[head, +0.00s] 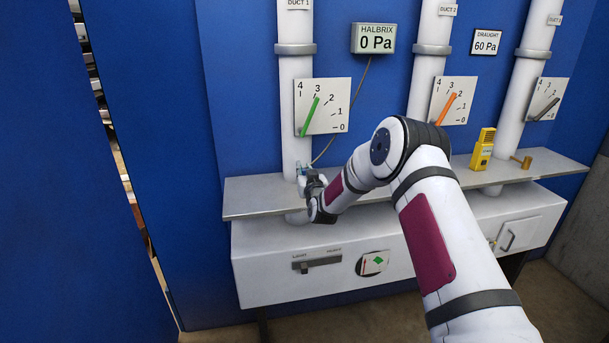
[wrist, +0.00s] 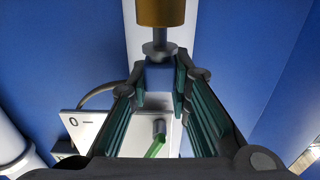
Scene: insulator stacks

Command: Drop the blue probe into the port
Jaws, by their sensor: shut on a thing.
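My gripper (head: 309,181) is in front of the lower part of the Duct 1 pipe (head: 297,110), just above the grey shelf. In the wrist view its fingers (wrist: 161,82) are shut on the blue probe (wrist: 159,77), which sits between the pads. A grey collar and stem extend from the probe to a brass cylinder (wrist: 161,11) at the top of that view. I cannot tell whether this brass cylinder is the port or part of the probe. In the head view the gripper mostly hides the probe, and the port is not clearly visible.
A gauge with a green needle (head: 310,118) is above the gripper. A thin cable (head: 361,85) hangs from the 0 Pa display (head: 374,39). A yellow device (head: 483,149) and a brass fitting (head: 523,162) are at the right of the shelf (head: 253,193).

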